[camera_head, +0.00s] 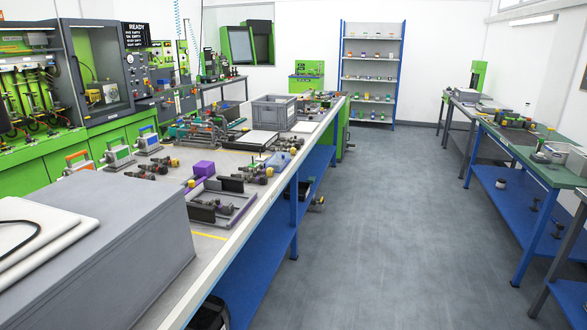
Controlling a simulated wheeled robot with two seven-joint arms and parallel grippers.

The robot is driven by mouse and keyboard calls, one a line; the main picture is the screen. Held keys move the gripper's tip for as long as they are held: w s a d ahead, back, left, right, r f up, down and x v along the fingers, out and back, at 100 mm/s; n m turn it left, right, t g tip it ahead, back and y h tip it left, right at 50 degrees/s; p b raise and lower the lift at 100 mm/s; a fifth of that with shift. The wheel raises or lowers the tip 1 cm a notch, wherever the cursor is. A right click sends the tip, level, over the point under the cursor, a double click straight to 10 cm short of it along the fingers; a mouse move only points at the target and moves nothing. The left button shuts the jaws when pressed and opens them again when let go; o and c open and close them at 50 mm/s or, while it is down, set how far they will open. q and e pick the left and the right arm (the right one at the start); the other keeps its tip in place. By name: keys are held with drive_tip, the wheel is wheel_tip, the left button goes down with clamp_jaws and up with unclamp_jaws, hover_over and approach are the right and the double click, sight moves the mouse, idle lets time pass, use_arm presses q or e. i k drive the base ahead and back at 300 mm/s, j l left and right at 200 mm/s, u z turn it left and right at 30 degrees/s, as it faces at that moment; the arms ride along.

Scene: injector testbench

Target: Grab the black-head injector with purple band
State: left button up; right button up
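Several injectors with dark bodies lie on the long workbench (222,246). One group (153,167) lies left of the purple box (203,168), and another group (256,175) lies to its right, by a grey tray (243,211). Neither of my grippers is in view.
A large grey box (110,262) with white sheets on it fills the bench's near left. A grey crate (273,112) stands farther back. Small handled units (118,152) line the bench's left side. The floor (390,220) to the right is clear, up to the green-topped table (545,168).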

sight(262, 180)
drive_tip(key=i+u, duration=0.25)
drive_tip(key=i, duration=0.2)
drive_tip(key=i+l+u, duration=0.2)
drive_tip(key=i, duration=0.25)
drive_tip(key=i+l+u, duration=0.25)
drive_tip(key=i, duration=0.2)
drive_tip(key=i+l+u, duration=0.2)
drive_tip(key=u, duration=0.2)
drive_tip(key=i+l+u, duration=0.6)
drive_tip(key=l+u, duration=0.15)
drive_tip(key=i+l+u, duration=0.15)
drive_tip(key=l+u, duration=0.35)
drive_tip(key=l, duration=0.15)
drive_tip(key=i+l+u, duration=0.1)
drive_tip(key=l, duration=0.2)
